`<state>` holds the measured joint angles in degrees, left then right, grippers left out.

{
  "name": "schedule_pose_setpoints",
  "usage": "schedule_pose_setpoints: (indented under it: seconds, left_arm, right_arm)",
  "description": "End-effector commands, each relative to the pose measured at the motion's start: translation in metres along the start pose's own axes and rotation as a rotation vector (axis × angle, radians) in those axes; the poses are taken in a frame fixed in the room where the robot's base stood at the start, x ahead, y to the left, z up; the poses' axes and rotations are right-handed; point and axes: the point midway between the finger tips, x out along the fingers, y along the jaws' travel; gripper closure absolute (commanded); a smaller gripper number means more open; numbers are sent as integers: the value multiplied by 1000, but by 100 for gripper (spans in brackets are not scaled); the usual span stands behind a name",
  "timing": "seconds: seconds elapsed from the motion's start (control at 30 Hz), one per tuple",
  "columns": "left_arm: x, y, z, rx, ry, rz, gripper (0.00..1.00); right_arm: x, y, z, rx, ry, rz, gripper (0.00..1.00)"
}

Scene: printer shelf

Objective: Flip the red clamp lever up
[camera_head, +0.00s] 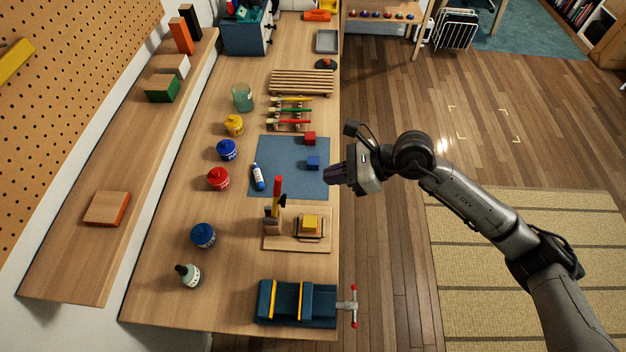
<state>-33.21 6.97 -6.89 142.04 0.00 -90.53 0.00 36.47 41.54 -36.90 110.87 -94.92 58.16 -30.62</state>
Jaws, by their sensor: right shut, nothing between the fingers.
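The red clamp lever (277,187) is part of a toggle clamp (273,217) on a small wooden board (298,243) near the bench's right edge. Its red grip points toward the top of the picture; whether it stands upright or leans is hard to tell. A yellow block (311,222) sits on the same board, right of the clamp. My right gripper (331,174) is shut and empty, at the right edge of the blue mat (290,183). It is apart from the lever, to its upper right. My left gripper is not in view.
A small blue cube (313,162) and a red cube (309,138) lie near the gripper. A blue-white tube (258,177) lies left of the lever. A blue vise (297,303) stands at the near end. Several paint jars line the bench's left side. Open floor lies right.

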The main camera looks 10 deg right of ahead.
Motion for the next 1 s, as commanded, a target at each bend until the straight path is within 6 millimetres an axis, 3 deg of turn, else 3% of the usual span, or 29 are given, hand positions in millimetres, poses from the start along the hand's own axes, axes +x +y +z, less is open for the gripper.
schedule_pose_setpoints:
  seconds: [0.1,0.33,1.0]
  left_arm:
    - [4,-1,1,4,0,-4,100]
    - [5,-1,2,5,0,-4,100]
    - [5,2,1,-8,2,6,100]
  right_arm:
    - [-18,0,0,0,1,-2,100]
    - [-36,0,2,0,0,-1,100]
    - [-39,0,3,1,0,0,100]
